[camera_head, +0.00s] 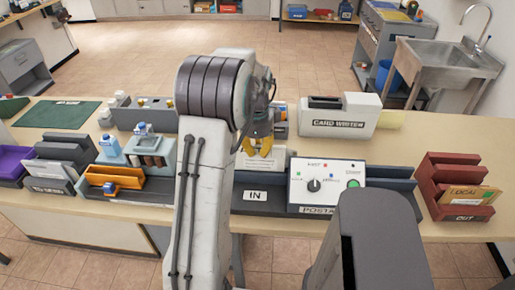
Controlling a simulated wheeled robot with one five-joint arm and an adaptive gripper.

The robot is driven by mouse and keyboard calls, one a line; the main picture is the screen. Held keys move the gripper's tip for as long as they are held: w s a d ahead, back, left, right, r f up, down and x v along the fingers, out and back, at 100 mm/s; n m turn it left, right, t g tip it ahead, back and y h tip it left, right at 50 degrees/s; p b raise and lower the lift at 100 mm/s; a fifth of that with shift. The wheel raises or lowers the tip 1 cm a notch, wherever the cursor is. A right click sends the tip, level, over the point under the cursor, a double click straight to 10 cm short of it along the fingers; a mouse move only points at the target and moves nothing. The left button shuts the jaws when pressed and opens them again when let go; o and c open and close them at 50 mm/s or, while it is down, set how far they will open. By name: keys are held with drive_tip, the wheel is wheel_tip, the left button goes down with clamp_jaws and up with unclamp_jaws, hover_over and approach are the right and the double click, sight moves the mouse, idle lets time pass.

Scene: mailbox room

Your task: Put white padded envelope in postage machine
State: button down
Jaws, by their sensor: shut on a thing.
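My gripper (257,146), with yellow fingers, is partly hidden behind my own arm. It is shut on the white padded envelope (260,163), which hangs below the fingers with faint print on its face. The postage machine (327,188) is a white panel with a black knob, coloured buttons and a "POSTA..." label. It stands just right of the envelope. A dark tray labelled "IN" (255,195) lies at the machine's left side, below the envelope. I cannot tell whether the envelope touches the tray or the machine.
A red "OUT" rack (457,186) holding an envelope is at the right. Several organisers, bottles and an orange tray (115,178) crowd the left. Bare table shows between the machine and the red rack.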

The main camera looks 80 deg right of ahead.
sight(258, 162)
drive_tip(key=shift+f, duration=0.2)
idle(0.3)
drive_tip(key=shift+f+b, duration=1.15)
drive_tip(key=shift+f, duration=0.2)
drive_tip(key=c, duration=1.2)
unclamp_jaws()
drive_tip(key=shift+c, duration=0.2)
drive_tip(key=shift+r, duration=0.1)
drive_tip(key=shift+r+p, duration=2.9)
drive_tip(key=shift+r, duration=0.55)
